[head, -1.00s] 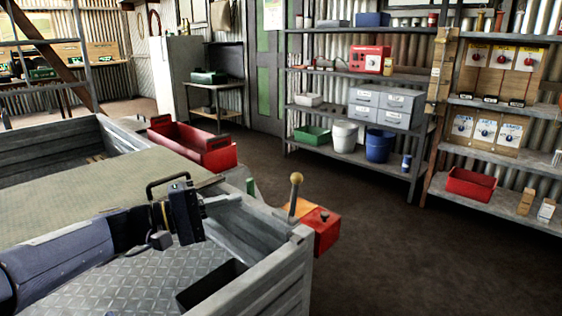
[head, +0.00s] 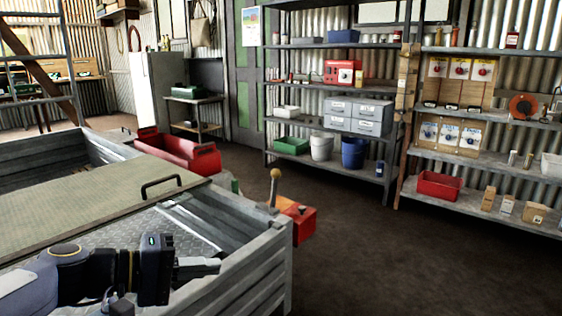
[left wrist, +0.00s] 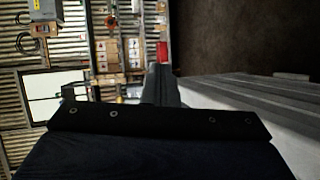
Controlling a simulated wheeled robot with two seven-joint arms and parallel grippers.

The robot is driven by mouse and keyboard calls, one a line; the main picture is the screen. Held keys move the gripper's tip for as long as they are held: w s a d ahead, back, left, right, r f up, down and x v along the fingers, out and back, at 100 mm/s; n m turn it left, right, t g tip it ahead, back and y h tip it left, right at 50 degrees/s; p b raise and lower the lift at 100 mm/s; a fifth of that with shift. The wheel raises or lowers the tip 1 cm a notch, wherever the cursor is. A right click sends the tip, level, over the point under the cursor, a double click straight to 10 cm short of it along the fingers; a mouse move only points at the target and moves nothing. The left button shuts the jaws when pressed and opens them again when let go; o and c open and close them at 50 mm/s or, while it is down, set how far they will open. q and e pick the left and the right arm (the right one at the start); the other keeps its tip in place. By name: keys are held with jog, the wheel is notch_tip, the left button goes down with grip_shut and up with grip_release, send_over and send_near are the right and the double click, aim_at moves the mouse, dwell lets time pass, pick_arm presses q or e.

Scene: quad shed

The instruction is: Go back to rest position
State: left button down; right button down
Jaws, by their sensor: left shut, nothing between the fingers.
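My left gripper (head: 200,268) is shut and empty in the head view. It is at the lower left, over the grey metal bin (head: 262,262) with ribbed sides, near that bin's right wall. In the left wrist view the dark gripper body (left wrist: 160,125) fills the lower part, and the grey ribbed wall (left wrist: 245,105) runs beside it on the right. My right gripper does not show in either view.
A lid with a black handle (head: 161,186) lies behind the gripper. A lever with a round knob (head: 275,174) stands by a red box (head: 298,222) at the bin's corner. Loaded shelves (head: 330,130) line the back wall. The dark floor (head: 400,260) at right is clear.

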pick_arm(q)
jog(key=s+a+f+m+y, duration=0.2)
jog(key=s+a+f+y, duration=0.25)
jog(key=s+f, duration=0.45)
jog(key=s+a+f+m+y, duration=0.25)
jog(key=s+f+y, duration=0.35)
jog(key=s, duration=0.5)
notch_tip(320, 180, up, 35)
jog(key=n+g+p, duration=0.1)
jog(key=p, duration=3.5)
jog(key=shift+w+a+h, duration=0.2)
jog(key=shift+a+h, duration=0.05)
jog(key=shift+h, duration=0.2)
jog(key=shift+n, duration=0.25)
